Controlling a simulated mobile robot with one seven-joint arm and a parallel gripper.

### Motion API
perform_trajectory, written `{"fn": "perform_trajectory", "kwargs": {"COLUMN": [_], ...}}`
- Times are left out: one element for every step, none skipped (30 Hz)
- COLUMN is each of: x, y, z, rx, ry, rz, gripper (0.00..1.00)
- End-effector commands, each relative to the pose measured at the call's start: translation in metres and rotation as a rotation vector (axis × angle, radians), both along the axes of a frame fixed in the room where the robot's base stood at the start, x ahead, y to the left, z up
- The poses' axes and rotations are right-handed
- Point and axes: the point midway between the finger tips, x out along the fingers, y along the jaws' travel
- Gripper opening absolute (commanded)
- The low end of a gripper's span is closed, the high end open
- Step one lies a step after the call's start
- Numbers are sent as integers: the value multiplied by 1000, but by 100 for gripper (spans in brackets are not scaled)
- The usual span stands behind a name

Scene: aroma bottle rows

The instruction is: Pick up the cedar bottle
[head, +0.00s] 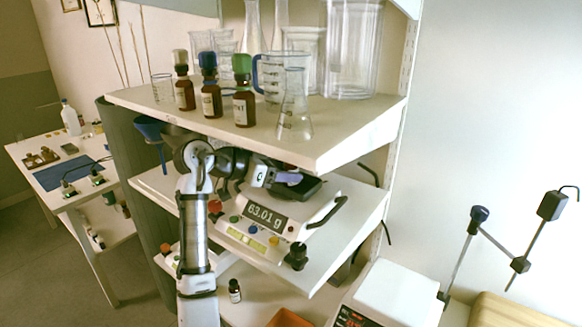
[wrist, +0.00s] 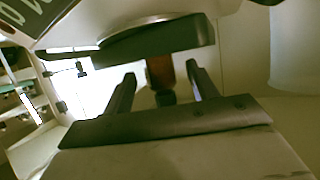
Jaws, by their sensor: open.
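My gripper (wrist: 160,70) is open in the wrist view, with one finger on each side of an amber bottle (wrist: 160,73) with a dark cap. The bottle is near or between the fingertips; contact cannot be told. A dark round scale pan hides part of it. A small dark-capped bottle (head: 235,291) stands lower down. No label is readable, so I cannot tell which is cedar.
My arm reaches in under the upper shelf (head: 330,152), beside a scale (head: 268,213) reading 63.01 g. Clear glassware, including a conical flask (head: 294,118), crowds the upper shelf. A blue funnel (head: 149,128) is left of my arm. A white device (head: 395,292) stands at lower right.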

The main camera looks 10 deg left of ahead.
Motion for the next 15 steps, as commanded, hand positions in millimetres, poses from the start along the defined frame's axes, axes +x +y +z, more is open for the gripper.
{"fn": "perform_trajectory", "kwargs": {"x": [1,1,1,1,1,1,1,1,1,1,1,1,1,1,1], "y": [-1,-1,-1,-1,-1,-1,-1,-1,-1,-1,-1,-1,-1,-1,-1], "z": [-1,-1,-1,-1,-1,-1,-1,-1,-1,-1,-1,-1,-1,-1,-1], "rx": [0,0,0,0,0,0,0,0,0,0,0,0,0,0,0], "ry": [0,0,0,0,0,0,0,0,0,0,0,0,0,0,0], "rz": [0,0,0,0,0,0,0,0,0,0,0,0,0,0,0], "gripper": [58,58,58,58,58,58,56,52,46,42,39,33,29,25,20]}}
